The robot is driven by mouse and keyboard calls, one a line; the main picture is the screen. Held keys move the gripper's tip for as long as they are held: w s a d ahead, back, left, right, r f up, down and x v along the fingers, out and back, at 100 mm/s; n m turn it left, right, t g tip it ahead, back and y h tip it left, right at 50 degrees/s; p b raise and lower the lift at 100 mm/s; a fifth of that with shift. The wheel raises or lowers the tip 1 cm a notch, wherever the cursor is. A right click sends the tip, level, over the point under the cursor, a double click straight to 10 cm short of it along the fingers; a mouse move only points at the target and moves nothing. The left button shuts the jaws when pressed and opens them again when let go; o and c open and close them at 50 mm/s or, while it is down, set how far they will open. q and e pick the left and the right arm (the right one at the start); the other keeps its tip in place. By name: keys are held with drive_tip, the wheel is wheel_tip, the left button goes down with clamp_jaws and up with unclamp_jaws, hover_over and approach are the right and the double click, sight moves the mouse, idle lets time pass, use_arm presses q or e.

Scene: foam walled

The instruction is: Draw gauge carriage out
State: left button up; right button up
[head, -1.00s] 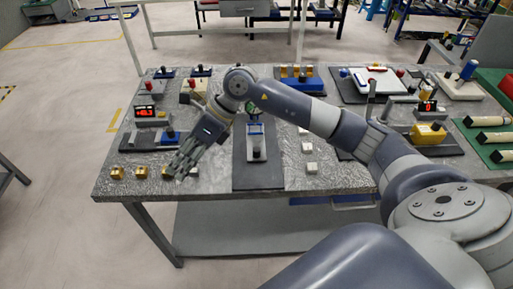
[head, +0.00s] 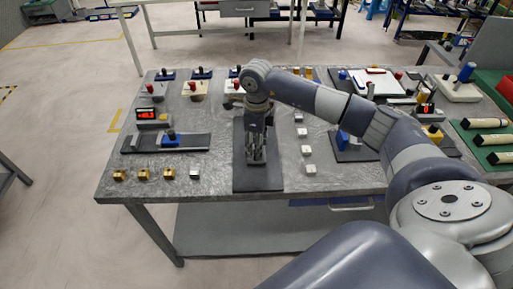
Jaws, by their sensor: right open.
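My right gripper (head: 256,160) points down over the dark middle plate (head: 258,184). It is open, and it hides most of the small device on that plate, so I cannot tell whether they touch. On the left, a blue carriage with a black knob (head: 170,140) sits on a dark rail base (head: 196,142), beside a red-digit display (head: 147,115). On the right, a similar red-digit display (head: 427,108) stands near a blue block (head: 342,138), partly behind my arm. I cannot tell from the picture which one is the gauge carriage. My left gripper is not in view.
Several brass and steel blocks (head: 143,174) line the front left edge of the metal table (head: 215,178). Small white blocks (head: 306,150) stand right of the middle plate. A green tray (head: 482,146) with cylinders is at far right. Knobbed fixtures (head: 194,88) line the back.

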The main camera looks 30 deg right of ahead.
drive_tip(key=shift+f, duration=1.55)
drive_tip(key=shift+c, duration=0.6)
